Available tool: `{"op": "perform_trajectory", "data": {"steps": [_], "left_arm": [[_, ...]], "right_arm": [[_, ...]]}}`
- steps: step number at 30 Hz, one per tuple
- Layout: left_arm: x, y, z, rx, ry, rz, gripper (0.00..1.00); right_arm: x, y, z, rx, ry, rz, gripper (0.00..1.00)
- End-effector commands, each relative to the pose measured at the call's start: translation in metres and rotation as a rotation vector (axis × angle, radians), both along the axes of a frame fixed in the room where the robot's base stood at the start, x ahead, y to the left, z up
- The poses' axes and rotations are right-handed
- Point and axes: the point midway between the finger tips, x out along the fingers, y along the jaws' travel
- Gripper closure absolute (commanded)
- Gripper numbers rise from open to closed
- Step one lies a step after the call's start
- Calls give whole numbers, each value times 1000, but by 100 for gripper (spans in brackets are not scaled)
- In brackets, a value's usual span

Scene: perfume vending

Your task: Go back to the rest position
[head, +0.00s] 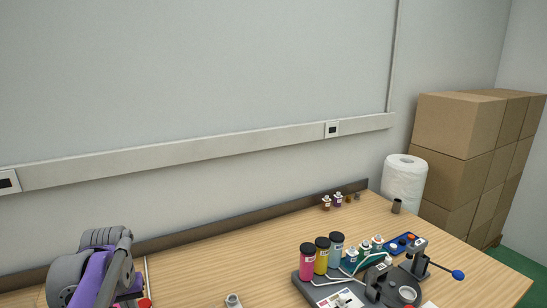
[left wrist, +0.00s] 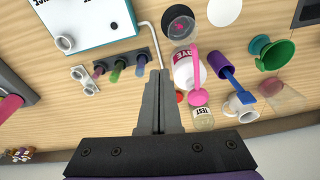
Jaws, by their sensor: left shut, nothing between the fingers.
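My left gripper (left wrist: 160,75) shows in the left wrist view with its two dark fingers together and nothing between them. Its fingertips are over the wooden table, among several small items, and I cannot tell whether they touch any. In the head view my purple and grey left arm stands at the lower left; its fingertips are not visible there. My right gripper is in neither view.
A machine (head: 372,292) with pink, yellow and grey bottles stands on the table's right part. A paper roll (head: 404,183) and stacked cardboard boxes (head: 455,125) are behind. In the left wrist view, a white jar (left wrist: 184,72), purple scoop (left wrist: 228,66) and green funnel (left wrist: 270,55) lie near the fingers.

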Motion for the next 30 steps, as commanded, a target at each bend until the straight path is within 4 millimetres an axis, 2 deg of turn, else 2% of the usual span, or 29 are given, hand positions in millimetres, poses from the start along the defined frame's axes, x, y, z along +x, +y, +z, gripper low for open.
{"op": "perform_trajectory", "data": {"steps": [1,3,9,15,18,22,30], "left_arm": [[-14,-18,-4,7,-25,-32,100],[-33,-40,-12,17,-65,-74,100],[-93,-94,-47,41,-184,-192,100],[-150,-131,-91,53,-295,-295,100],[-169,-141,-109,55,-332,-328,100],[-182,-147,-122,56,-361,-352,100],[-184,-148,-124,57,-368,-356,100]], "right_arm": [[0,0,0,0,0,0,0],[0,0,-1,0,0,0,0],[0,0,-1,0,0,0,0],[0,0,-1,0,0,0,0],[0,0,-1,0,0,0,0],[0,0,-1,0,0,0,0],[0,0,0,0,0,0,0]]}}
